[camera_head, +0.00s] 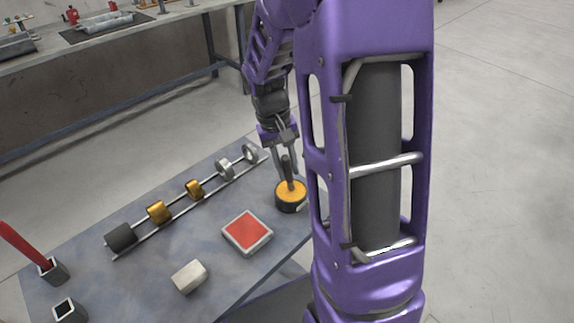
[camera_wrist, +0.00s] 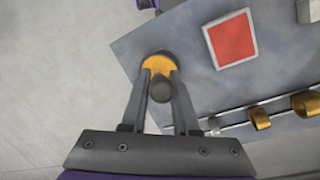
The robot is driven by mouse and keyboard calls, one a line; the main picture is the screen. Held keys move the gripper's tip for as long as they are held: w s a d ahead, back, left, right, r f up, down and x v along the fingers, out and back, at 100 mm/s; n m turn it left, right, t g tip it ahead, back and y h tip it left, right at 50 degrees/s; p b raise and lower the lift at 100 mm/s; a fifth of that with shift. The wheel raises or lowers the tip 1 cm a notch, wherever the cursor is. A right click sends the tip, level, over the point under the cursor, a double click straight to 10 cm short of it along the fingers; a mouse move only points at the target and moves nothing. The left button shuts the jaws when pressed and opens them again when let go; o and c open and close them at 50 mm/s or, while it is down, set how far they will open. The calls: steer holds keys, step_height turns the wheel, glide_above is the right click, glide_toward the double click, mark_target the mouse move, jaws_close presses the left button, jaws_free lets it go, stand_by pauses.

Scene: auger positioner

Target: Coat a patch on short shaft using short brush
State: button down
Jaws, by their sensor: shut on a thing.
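My gripper (camera_head: 287,168) is shut on the dark upright handle of the short brush (camera_head: 288,172), over a dark round pot (camera_head: 291,206) with a yellow-orange top at the table's right end. The brush's lower end meets the yellow surface; its tip is hidden. In the wrist view my gripper (camera_wrist: 160,76) has its fingers on either side of the brush's dark rounded end (camera_wrist: 161,91), with the yellow top just beyond. A pair of thin metal rails (camera_head: 177,204) carries a dark cylinder (camera_head: 121,237), two golden rings and two silvery rings. I cannot tell which piece is the short shaft.
A red-topped square tray (camera_head: 248,232) lies left of the pot, with a whitish block (camera_head: 189,276) nearer the front. A red stick (camera_head: 22,245) stands in a grey holder (camera_head: 53,271); another holder (camera_head: 69,311) looks empty. A workbench (camera_head: 110,40) stands behind.

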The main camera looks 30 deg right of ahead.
mark_target(287, 156)
stand_by(0.4)
steer(key=shift+r+p, duration=2.85)
steer(key=shift+r, duration=0.65)
